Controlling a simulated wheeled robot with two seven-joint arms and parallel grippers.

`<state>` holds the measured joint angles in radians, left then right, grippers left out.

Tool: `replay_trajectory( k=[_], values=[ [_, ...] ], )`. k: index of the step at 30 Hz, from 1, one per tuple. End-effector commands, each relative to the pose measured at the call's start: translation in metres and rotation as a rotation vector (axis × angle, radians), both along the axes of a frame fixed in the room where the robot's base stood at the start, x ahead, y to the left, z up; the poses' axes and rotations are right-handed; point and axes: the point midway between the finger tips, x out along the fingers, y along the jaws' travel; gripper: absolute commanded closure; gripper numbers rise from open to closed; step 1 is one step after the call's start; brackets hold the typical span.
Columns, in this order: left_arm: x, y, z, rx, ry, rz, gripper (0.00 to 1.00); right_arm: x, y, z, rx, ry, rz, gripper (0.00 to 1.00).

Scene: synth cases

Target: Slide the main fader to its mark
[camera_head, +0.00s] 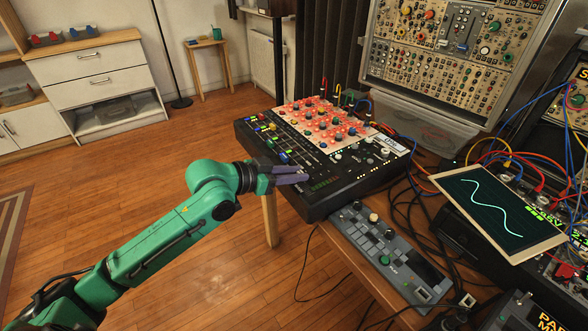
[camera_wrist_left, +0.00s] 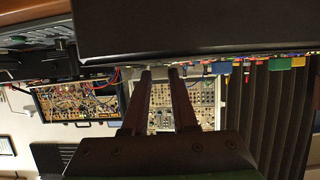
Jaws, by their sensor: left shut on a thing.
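The black mixing console (camera_head: 352,182) stands on the table, with red-topped knob rows and several faders with coloured caps (camera_head: 285,157). My left gripper (camera_head: 305,174) reaches in from the left over the console's near-left corner, beside the small green level meter (camera_head: 324,184). Its purple fingers are closed on the main fader's cap, which they hide. I cannot make out the fader's mark. In the left wrist view, the two fingers (camera_wrist_left: 160,71) point up to the edge of the dark console body (camera_wrist_left: 190,28), close together. My right gripper is not in view.
A grey controller (camera_head: 388,255) lies in front of the console. A tablet with a wave trace (camera_head: 490,210) and many cables crowd the right. A modular synth rack (camera_head: 440,45) stands behind.

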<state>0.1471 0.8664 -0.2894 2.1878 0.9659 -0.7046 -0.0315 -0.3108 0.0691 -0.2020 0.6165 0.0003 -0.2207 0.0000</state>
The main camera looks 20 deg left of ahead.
Motion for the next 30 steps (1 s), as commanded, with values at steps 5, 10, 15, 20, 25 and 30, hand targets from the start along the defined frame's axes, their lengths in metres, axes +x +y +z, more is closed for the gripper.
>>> replay_trajectory(
  k=[5, 10, 15, 20, 25, 30],
  values=[
    [0.000, 0.001, -0.002, 0.005, 0.004, 0.001, 1.00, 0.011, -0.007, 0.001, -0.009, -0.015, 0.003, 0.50],
    [0.000, 0.001, -0.002, 0.005, 0.004, 0.001, 0.43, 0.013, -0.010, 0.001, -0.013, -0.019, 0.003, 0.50],
    [0.000, 0.001, -0.002, 0.004, 0.003, 0.001, 0.43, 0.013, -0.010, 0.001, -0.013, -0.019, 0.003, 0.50],
    [-0.001, 0.003, -0.001, 0.004, 0.002, 0.002, 0.43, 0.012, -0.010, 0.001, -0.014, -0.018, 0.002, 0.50],
    [-0.015, 0.015, 0.005, 0.007, 0.004, 0.004, 0.43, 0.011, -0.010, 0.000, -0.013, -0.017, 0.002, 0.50],
    [-0.037, 0.032, 0.015, 0.007, 0.007, 0.005, 0.43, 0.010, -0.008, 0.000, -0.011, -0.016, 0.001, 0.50]
  ],
)
